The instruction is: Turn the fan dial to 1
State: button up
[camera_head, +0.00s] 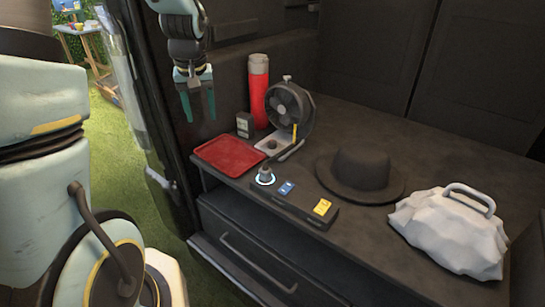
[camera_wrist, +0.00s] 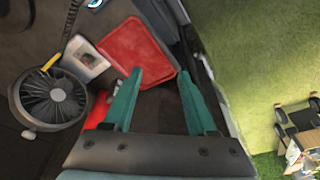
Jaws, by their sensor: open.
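A dark round fan (camera_head: 290,108) stands on the dark counter; it also shows at the left of the wrist view (camera_wrist: 54,98). A black control box (camera_head: 303,203) lies along the counter's front edge. Its round grey dial (camera_head: 265,176) has a light blue ring and sits at the left end. A blue switch (camera_head: 286,188) and a yellow switch (camera_head: 322,207) are to its right. The dial's setting is too small to read. My gripper (camera_head: 197,108) hangs with fingers pointing down, left of the fan and above the red tray's left side. Its teal fingers (camera_wrist: 160,90) are apart and empty.
A red tray (camera_head: 228,155), a red bottle (camera_head: 259,90) and a small dark box (camera_head: 244,125) stand near the fan. A dark hat (camera_head: 360,177) and white bag (camera_head: 450,235) occupy the right. A drawer (camera_head: 245,250) is below. Grass (camera_head: 125,170) lies outside left.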

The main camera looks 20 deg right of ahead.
jog(key=shift+o, duration=0.8)
jog(key=w+d+f+b, duration=0.3)
jog(key=d+f, duration=0.3)
jog(key=d, duration=0.5)
jog(key=shift+w+m+t+b, duration=0.15)
jog(key=shift+m+t+b, duration=0.2)
jog(key=shift+b, duration=0.35)
jog(key=b, duration=0.3)
send_near(272, 142)
jog(key=shift+t+h, duration=0.4)
jog(key=shift+t, duration=0.05)
jog(key=x, duration=0.8)
jog(key=shift+a+f+p, duration=0.2)
jog(key=shift+f+p, duration=0.1)
jog(key=shift+f, duration=0.15)
grip_shut()
